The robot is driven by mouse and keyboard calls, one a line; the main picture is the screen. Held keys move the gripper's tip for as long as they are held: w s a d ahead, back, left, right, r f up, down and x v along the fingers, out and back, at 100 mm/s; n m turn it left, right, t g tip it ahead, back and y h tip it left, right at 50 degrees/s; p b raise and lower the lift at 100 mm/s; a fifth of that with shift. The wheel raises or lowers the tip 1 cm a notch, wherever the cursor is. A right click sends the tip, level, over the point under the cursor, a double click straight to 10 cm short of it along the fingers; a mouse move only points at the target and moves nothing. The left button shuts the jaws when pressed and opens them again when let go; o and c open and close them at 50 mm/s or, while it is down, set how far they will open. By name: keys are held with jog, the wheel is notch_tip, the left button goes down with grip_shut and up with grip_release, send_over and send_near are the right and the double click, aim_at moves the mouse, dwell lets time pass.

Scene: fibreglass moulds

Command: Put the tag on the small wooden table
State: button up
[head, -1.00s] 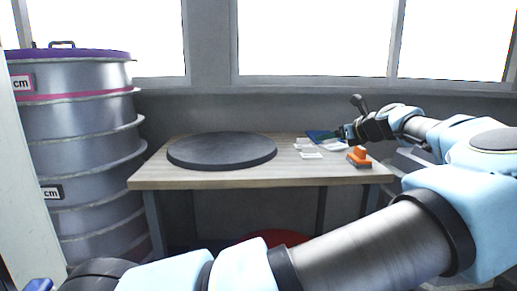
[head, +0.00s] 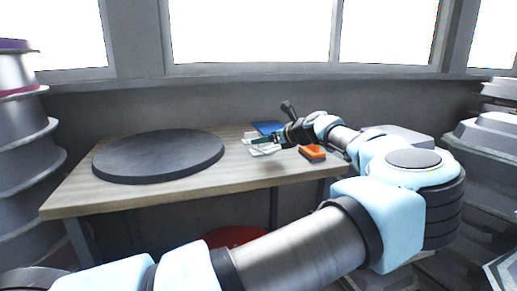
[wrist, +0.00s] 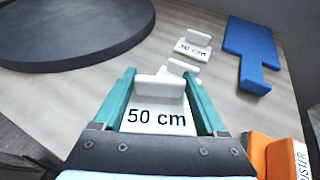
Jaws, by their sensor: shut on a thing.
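A white tag (wrist: 155,118) marked "50 cm", with a raised back lip, sits between the teal fingers of my gripper (wrist: 160,95) in the wrist view. My gripper is shut on it. In the head view my gripper (head: 264,141) is over the right part of the wooden table (head: 215,178), close above the top. The tag is too small there to tell from the other white pieces. I cannot tell whether its underside touches the table, whose bare wood also shows in the wrist view (wrist: 225,85).
A dark round disc (head: 160,155) covers the table's left part. More white tags (wrist: 192,46) lie ahead of my gripper, beside a blue flat tool (wrist: 249,50). An orange block (head: 312,152) lies just right of my gripper. Bare wood shows between the disc and tags.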

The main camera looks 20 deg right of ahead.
aim_at(266, 160)
jog(key=shift+f+p, duration=0.7)
jog(key=shift+f, duration=1.5)
jog(key=shift+f, duration=0.1)
jog(key=o, duration=1.3)
jog(key=b+v, duration=0.3)
jog(key=v, duration=0.9)
jog(key=shift+s+b, duration=0.1)
jog(key=shift+b, duration=0.2)
